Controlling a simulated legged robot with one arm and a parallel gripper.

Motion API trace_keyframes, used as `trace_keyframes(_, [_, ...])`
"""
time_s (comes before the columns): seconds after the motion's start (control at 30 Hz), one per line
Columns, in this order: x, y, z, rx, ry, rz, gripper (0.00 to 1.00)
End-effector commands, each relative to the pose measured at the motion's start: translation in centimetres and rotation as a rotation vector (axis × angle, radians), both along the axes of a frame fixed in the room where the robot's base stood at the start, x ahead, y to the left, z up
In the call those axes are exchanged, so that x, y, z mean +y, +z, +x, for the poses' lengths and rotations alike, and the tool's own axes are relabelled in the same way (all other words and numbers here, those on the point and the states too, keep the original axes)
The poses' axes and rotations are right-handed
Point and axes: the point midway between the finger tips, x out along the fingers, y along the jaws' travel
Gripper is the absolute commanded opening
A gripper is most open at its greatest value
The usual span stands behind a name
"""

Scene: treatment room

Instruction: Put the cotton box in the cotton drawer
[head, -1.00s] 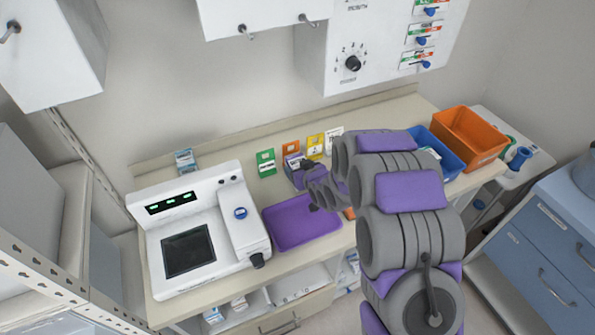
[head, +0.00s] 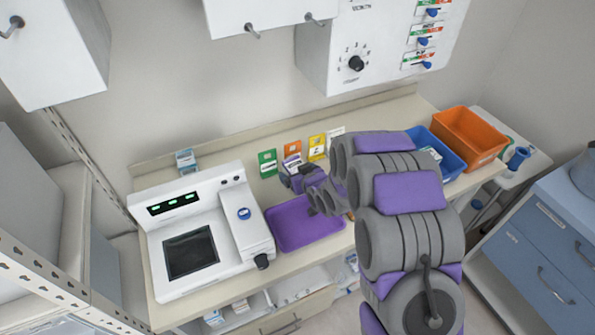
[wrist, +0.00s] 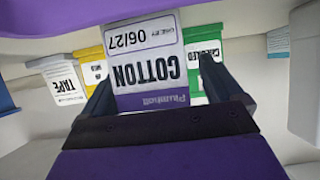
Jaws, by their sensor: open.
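The cotton box (wrist: 150,70), white with a purple band and the word COTTON, appears upside down in the wrist view. It stands between the two fingers of my open gripper (wrist: 155,78). I cannot tell whether the fingers touch it. In the head view my gripper (head: 287,178) is low over the counter, behind the purple tray, and the cotton box (head: 292,162) shows partly behind it. A drawer (head: 285,325) under the counter shows at the bottom edge, and a blue cabinet with labelled drawers (head: 540,270) stands at the right. I cannot read which is the cotton drawer.
Green (head: 267,163), orange (head: 293,149) and yellow (head: 316,148) cards or boxes stand near the wall. A white device (head: 205,240) is left of the purple tray (head: 300,225). Blue (head: 450,160) and orange (head: 470,138) bins are at the right. The tray looks empty.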

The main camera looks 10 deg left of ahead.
Motion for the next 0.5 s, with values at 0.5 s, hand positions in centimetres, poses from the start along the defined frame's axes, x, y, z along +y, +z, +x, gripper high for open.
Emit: trace_keyframes(0.5, [-4.7,4.5,-6.4,0.001,-0.004,0.000,0.93])
